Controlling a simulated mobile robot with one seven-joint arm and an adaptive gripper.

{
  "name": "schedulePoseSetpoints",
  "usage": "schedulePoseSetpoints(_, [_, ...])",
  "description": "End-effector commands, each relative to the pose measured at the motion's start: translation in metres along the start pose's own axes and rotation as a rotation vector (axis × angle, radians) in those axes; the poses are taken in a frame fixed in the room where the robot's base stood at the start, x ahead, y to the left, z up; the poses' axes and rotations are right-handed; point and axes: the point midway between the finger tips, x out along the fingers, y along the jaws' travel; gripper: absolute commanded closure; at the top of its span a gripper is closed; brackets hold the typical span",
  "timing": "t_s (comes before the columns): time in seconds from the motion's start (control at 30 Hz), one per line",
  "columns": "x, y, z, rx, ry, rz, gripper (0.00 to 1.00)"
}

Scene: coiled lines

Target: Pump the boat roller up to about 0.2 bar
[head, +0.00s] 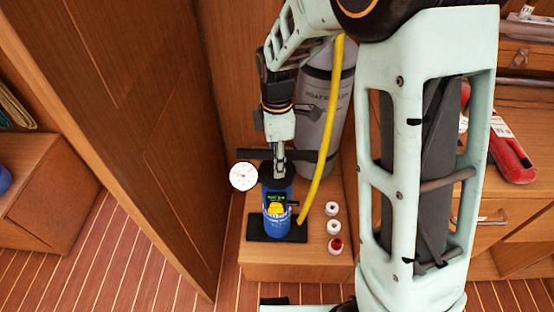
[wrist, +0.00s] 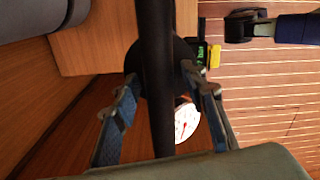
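The blue hand pump (head: 277,214) stands upright on a black foot plate on a low wooden ledge, with a green-lit display and a yellow part on its front. Its black crossbar handle (head: 303,156) sits low, close above the pump body. My gripper (head: 280,158) points down at the handle's middle. In the wrist view the handle bar (wrist: 155,60) runs between the two fingers, with gaps visible on both sides; they look open around it. A white dial gauge (head: 243,177) is left of the pump; its reading is too small to tell. The grey boat roller (head: 316,125) stands behind.
A yellow hose (head: 322,165) runs from the pump's base up past the roller. Two white caps (head: 333,209) and a red one (head: 335,246) lie on the ledge (head: 270,262) to the right. A wooden panel (head: 130,110) rises close on the left. A red object (head: 512,155) lies on the right-hand counter.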

Motion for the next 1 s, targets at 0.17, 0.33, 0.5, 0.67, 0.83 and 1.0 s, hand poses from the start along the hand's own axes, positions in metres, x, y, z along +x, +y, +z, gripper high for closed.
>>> schedulePoseSetpoints(0.17, [0.0005,0.0001,-0.0001,0.000,0.000,0.001,0.60])
schedulePoseSetpoints(0.33, [0.0003,0.0000,-0.0002,0.000,0.000,0.000,0.71])
schedulePoseSetpoints(0.5, [0.0002,0.0000,-0.0002,0.000,0.000,0.000,0.90])
schedulePoseSetpoints(0.67, [0.0001,0.0001,-0.0003,0.000,0.000,0.000,1.00])
schedulePoseSetpoints(0.83, [0.0000,0.0001,-0.0003,-0.001,0.000,0.001,1.00])
schedulePoseSetpoints(1.0, [-0.0068,0.0003,-0.0004,-0.002,0.000,0.001,1.00])
